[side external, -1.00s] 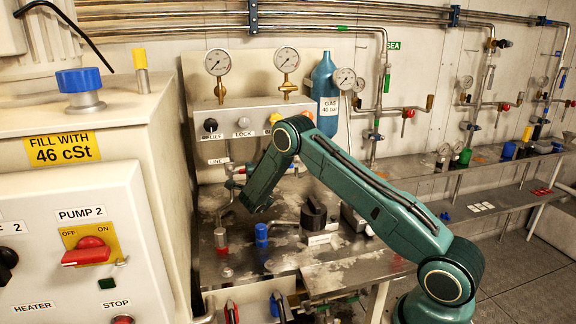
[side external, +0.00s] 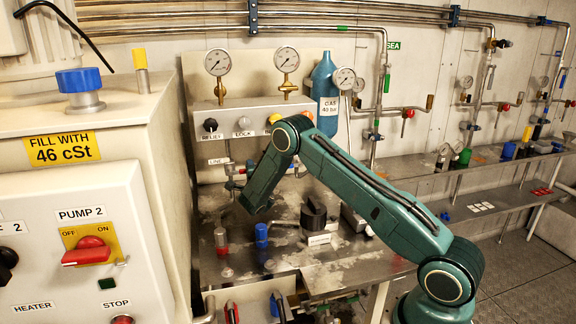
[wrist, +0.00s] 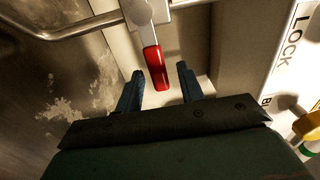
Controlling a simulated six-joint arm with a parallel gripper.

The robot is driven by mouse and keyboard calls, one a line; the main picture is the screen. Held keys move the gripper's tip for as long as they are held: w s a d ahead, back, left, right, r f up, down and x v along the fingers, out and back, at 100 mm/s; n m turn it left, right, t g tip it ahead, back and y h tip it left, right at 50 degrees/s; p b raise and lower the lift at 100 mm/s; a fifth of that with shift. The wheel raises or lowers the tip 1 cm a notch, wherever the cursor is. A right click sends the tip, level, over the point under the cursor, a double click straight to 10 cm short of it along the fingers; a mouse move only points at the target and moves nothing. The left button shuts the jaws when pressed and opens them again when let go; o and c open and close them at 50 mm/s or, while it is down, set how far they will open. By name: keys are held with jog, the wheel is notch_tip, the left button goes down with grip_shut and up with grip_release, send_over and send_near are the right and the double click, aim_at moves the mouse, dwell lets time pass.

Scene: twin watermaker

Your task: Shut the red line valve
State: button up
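The red valve handle (wrist: 155,68) is in the upper middle of the wrist view, hanging from a metal fitting (wrist: 136,12) on a steel pipe (wrist: 70,30). My gripper (wrist: 160,74) is open, its two dark blue fingers below the handle. The handle's lower end lies between the finger lines in the picture, with a gap on each side. I cannot tell how deep it reaches between them. In the side view my gripper (side external: 236,186) is near the pipework under the panel, and the handle is largely hidden there.
The valve panel (side external: 235,111) has knobs labelled RELIEF and LOCK, with two gauges above. A blue gas bottle (side external: 325,92) stands at its right. On the steel bench below stand a red-topped fitting (side external: 220,238), a blue-topped fitting (side external: 262,235) and dark blocks (side external: 313,213).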

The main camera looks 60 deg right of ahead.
jog(key=v, duration=1.1)
jog(key=shift+s+a, duration=0.15)
jog(key=shift+r, duration=0.15)
jog(key=s+a+r+n+g+y, duration=0.2)
jog(key=s+r+n+g, duration=0.3)
jog(key=s+r, duration=0.7)
jog(key=s+a+r+n+y, duration=0.2)
jog(key=s+a+n+y, duration=0.1)
jog(key=s+a+n, duration=0.3)
jog(key=s+a+r+n+g+y, duration=0.1)
jog(key=s+a+r+n+y, duration=0.1)
jog(key=s+a+n+y, duration=0.2)
jog(key=s+a+r+n+g+y, duration=0.1)
jog(key=s+a+r+n+y, duration=0.1)
jog(key=s+a+n, duration=0.8)
jog(key=s+n+y, duration=0.1)
jog(key=s, duration=0.2)
jog(key=shift+n+y, duration=0.4)
dwell(0.6)
